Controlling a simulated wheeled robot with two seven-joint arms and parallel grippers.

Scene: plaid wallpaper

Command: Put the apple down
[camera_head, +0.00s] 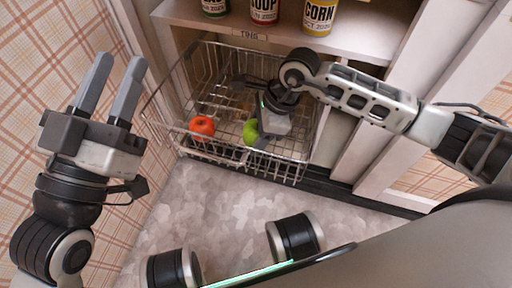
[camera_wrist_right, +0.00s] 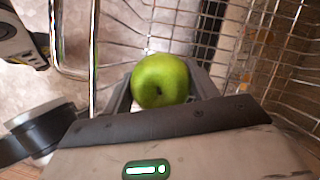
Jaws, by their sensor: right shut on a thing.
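A green apple (camera_head: 250,132) is at my right gripper (camera_head: 264,138) inside the wire basket (camera_head: 160,112). In the right wrist view the green apple (camera_wrist_right: 161,81) sits between the two fingers, and the gripper (camera_wrist_right: 160,88) is shut on it. Whether the apple touches the basket floor I cannot tell. A red apple (camera_head: 203,126) lies in the basket to the left of the green one. My left gripper (camera_head: 122,75) is open and empty, left of the basket, with its fingers pointing up in the picture.
Several cans, one labelled CORN (camera_head: 319,16) and one labelled SOUP (camera_head: 265,10), stand on the white shelf (camera_head: 350,35) above the basket. The basket's wire rims surround my right gripper. A plaid wall (camera_head: 40,60) stands at left.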

